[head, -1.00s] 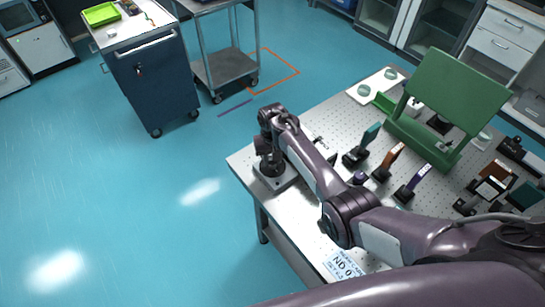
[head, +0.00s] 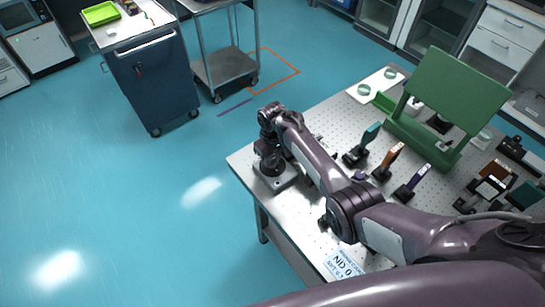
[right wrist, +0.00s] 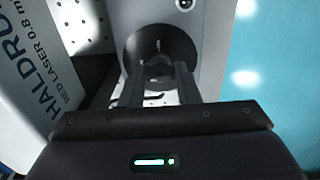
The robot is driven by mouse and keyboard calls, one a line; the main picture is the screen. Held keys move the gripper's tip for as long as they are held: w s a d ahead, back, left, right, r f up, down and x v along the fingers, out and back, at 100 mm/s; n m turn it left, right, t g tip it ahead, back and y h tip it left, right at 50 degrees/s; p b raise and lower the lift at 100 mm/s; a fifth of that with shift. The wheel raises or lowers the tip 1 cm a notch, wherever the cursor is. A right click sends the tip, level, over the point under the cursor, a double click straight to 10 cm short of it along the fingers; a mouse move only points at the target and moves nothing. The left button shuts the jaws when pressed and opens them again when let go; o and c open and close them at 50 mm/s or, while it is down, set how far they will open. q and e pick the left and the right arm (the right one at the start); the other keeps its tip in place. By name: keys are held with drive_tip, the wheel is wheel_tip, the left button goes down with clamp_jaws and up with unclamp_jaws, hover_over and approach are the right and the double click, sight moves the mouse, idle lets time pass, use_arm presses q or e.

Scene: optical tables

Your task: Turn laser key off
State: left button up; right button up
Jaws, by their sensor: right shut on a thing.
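The laser's key switch is a black round disc (right wrist: 135,50) on a pale grey panel (right wrist: 208,60) in the right wrist view. A small dark key (right wrist: 158,68) stands at its middle. My right gripper (right wrist: 158,82) is shut on the key, one finger on each side. In the head view my right gripper (head: 266,150) points down over the grey laser box (head: 275,182) at the table's left corner, and the arm hides part of it. The key's exact angle is hard to tell. My left gripper is not in view.
A white housing (right wrist: 35,75) with red-laser lettering stands left of the panel. The perforated optical table (head: 330,118) carries several dark mounts and a green stand (head: 455,90). Blue floor (head: 120,220) lies open to the left. A dark cart (head: 155,85) stands farther back.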

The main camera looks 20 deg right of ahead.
sight(272, 159)
drive_tip(key=shift+w+r, duration=0.1)
drive_tip(key=o, duration=1)
wheel_tip(272, 159, up, 8)
drive_tip(key=shift+f+b, duration=0.2)
drive_tip(key=shift+b, duration=0.65)
